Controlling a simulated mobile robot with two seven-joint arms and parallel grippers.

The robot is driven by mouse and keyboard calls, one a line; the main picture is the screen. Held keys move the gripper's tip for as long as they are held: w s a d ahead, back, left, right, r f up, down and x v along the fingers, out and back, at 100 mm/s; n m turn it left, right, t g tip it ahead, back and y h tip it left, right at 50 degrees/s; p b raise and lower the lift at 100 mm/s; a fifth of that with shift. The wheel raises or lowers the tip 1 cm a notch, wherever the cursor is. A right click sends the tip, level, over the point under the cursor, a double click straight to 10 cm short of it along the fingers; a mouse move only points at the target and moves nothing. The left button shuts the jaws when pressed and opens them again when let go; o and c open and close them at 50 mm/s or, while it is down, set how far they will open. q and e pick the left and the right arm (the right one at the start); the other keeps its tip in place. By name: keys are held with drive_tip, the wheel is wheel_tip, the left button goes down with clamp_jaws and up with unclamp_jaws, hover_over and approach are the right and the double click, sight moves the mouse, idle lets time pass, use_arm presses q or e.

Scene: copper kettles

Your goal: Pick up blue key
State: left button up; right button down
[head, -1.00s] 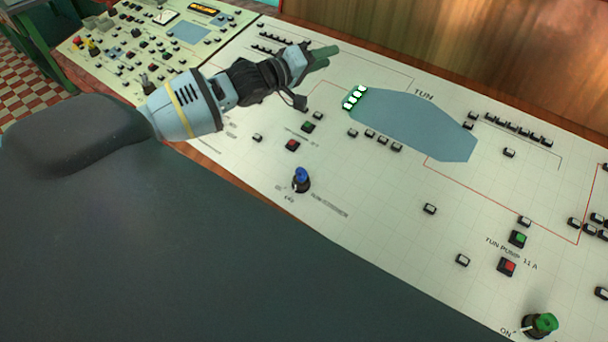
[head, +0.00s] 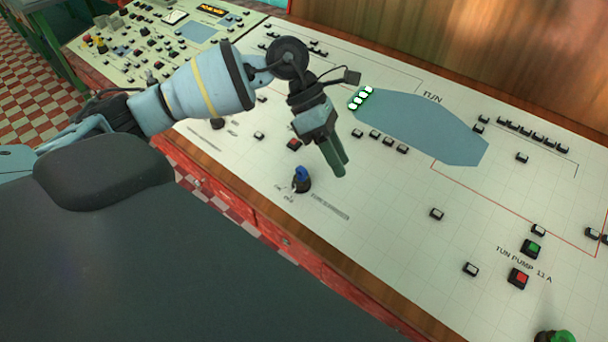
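The blue key (head: 301,173) stands in a dark round switch near the front edge of the white control panel (head: 395,215). My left gripper (head: 340,168) hangs above the panel, up and to the right of the key, with its greenish fingers pointing down. The fingers appear close together with nothing visible held between them, but the angle hides the gap. The gripper and key look apart in the picture. My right gripper is out of view.
A green key switch (head: 554,337) is at the bottom right. Red button (head: 519,278) and green button (head: 532,248) stand near it. A blue-grey tun shape (head: 425,125) is drawn on the panel. Another console (head: 165,40) lies at the back left. A wooden wall (head: 470,50) rises behind.

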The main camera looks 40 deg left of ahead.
sight(302, 168)
use_arm(q)
drive_tip(key=a+f+m+y, duration=0.1)
drive_tip(key=a+m+y, duration=0.3)
drive_tip(key=a, duration=0.1)
drive_tip(key=w+a+f+m+t+y, duration=0.1)
drive_tip(key=a+m+y, duration=0.1)
drive_tip(key=a+y, duration=0.1)
drive_tip(key=shift+a+f+b, duration=0.25)
drive_tip(key=shift+f+b, duration=0.1)
drive_tip(key=shift+b, duration=0.05)
drive_tip(key=shift+w+a+r+m+y, duration=0.1)
drive_tip(key=shift+a+m+y, duration=0.3)
drive_tip(key=shift+a+y, duration=0.15)
drive_tip(key=shift+d+f+p, duration=0.2)
drive_tip(key=shift+d+f, duration=0.05)
drive_tip(key=shift+f, duration=1.7)
drive_tip(key=shift+d+f+p, duration=0.15)
drive_tip(key=shift+d+f, duration=0.05)
drive_tip(key=shift+f, duration=1.75)
clamp_jaws()
